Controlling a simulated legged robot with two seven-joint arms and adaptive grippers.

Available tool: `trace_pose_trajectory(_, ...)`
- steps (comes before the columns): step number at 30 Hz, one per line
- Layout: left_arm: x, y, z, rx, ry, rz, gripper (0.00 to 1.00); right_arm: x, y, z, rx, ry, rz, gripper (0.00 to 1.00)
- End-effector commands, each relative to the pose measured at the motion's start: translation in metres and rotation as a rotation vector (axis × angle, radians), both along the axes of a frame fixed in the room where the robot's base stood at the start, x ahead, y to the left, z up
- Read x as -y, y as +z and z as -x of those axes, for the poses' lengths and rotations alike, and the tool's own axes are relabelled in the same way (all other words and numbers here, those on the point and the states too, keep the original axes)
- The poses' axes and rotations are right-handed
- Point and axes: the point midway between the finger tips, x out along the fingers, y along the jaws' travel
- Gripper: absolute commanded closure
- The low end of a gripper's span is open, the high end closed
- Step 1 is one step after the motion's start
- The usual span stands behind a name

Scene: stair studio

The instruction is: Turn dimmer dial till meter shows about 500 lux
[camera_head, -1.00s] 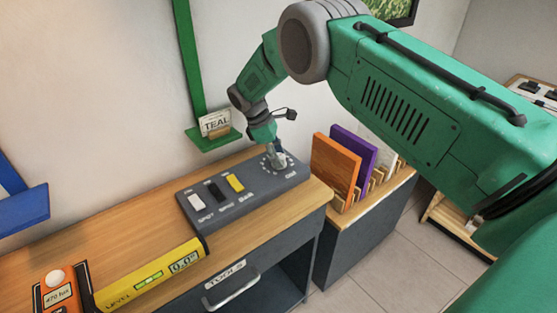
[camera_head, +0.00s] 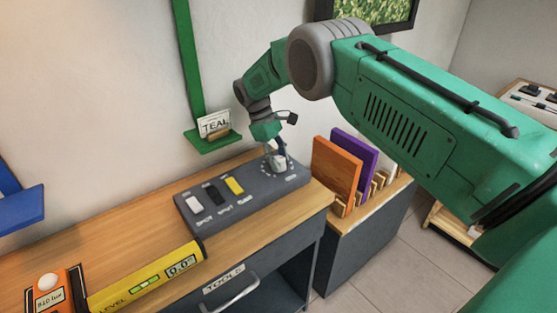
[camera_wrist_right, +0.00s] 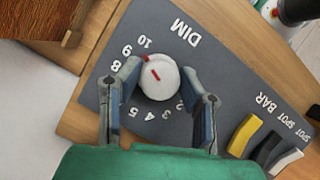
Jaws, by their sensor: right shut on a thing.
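The dimmer dial (camera_head: 278,162) is a white round knob on a dark grey panel (camera_head: 262,190). My right gripper (camera_wrist_right: 160,90) is shut on the dial, one finger at each side, seen closely in the right wrist view. The dial's red mark (camera_wrist_right: 154,74) points toward the printed 9 and 10, labelled DIM. The orange light meter (camera_head: 75,288) with a white dome lies at the lower left in the head view. Its small display (camera_head: 49,300) ends in 10 lux; the first digit looks like 8 or 5. My left gripper is out of view.
White, black and yellow switches (camera_head: 234,187) sit on the panel beside the dial. A yellow level (camera_head: 145,279) lies on the wooden bench top. Orange and purple boards (camera_head: 335,165) stand to the right. A green shelf (camera_head: 212,141) holds a TEAL card.

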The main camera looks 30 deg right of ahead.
Motion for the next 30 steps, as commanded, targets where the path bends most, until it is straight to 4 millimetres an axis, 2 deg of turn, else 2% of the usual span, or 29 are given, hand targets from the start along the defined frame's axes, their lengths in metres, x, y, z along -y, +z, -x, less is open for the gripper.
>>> trace_pose_trajectory(6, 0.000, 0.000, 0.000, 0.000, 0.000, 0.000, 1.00, 0.000, 0.002, -0.004, 0.015, 0.003, -0.001, 0.96)
trace_pose_trajectory(7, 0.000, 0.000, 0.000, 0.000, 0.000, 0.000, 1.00, 0.000, 0.002, -0.004, 0.015, 0.003, -0.001, 0.57)
trace_pose_trajectory(8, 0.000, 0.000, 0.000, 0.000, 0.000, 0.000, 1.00, 0.000, 0.002, -0.004, 0.015, 0.003, 0.000, 0.48)
trace_pose_trajectory(20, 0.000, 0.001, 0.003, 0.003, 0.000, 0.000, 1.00, -0.001, 0.007, -0.004, 0.009, 0.002, 0.000, 0.48)
trace_pose_trajectory(30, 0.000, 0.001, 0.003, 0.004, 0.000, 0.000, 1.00, -0.010, 0.054, -0.025, 0.010, 0.003, 0.000, 0.48)
